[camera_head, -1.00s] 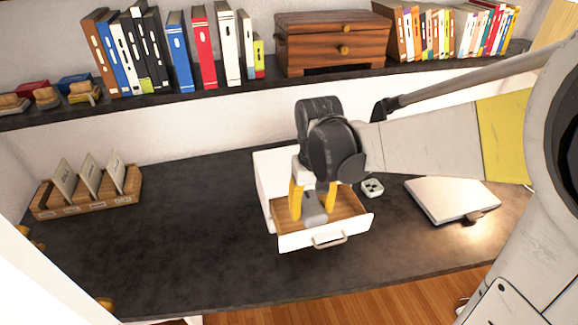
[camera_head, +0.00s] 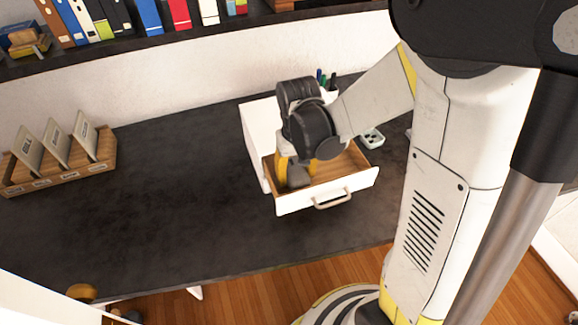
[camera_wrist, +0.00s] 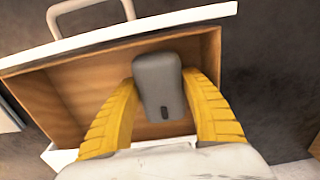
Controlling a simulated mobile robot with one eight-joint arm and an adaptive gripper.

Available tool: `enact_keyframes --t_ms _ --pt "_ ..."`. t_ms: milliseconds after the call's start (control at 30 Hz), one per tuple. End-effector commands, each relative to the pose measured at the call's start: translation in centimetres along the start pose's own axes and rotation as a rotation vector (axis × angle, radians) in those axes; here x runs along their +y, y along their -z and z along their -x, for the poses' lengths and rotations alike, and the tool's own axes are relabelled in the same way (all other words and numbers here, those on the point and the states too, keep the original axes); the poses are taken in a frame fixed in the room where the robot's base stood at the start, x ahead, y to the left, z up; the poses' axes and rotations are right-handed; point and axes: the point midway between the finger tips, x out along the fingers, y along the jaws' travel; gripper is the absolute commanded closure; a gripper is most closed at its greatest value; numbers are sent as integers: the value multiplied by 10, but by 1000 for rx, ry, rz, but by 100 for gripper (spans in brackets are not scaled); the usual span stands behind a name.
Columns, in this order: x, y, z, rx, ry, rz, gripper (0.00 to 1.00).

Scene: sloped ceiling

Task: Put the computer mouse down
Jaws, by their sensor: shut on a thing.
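The computer mouse (camera_wrist: 158,84) is grey with a small dark scroll wheel. My gripper (camera_wrist: 160,100) has its two yellow fingers on either side of the mouse and is shut on it. In the head view the gripper (camera_head: 292,178) is at the left part of the open drawer (camera_head: 325,200), with the grey mouse (camera_head: 298,177) low between its fingers. The mouse is inside the drawer's outline; whether it touches the wooden floor cannot be told. The drawer has a white front with a handle and a brown wooden inside, otherwise bare where visible.
The white drawer unit stands on a dark desk (camera_head: 150,210). A wooden card holder (camera_head: 60,160) is at the left. A small white object (camera_head: 373,138) and a pen cup lie behind and right. A bookshelf runs along the wall. The desk left of the drawer is clear.

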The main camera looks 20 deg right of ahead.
Motion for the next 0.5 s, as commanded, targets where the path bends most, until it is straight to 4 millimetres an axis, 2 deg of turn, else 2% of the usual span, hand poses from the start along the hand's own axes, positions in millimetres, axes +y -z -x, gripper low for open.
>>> enact_keyframes --t_ms 167,333,400,500 --pt "0 11 -3 0 0 0 79" --pt "0 42 -4 0 0 0 79" --pt "0 41 -15 0 0 0 79" --pt "0 40 -15 0 0 0 79"
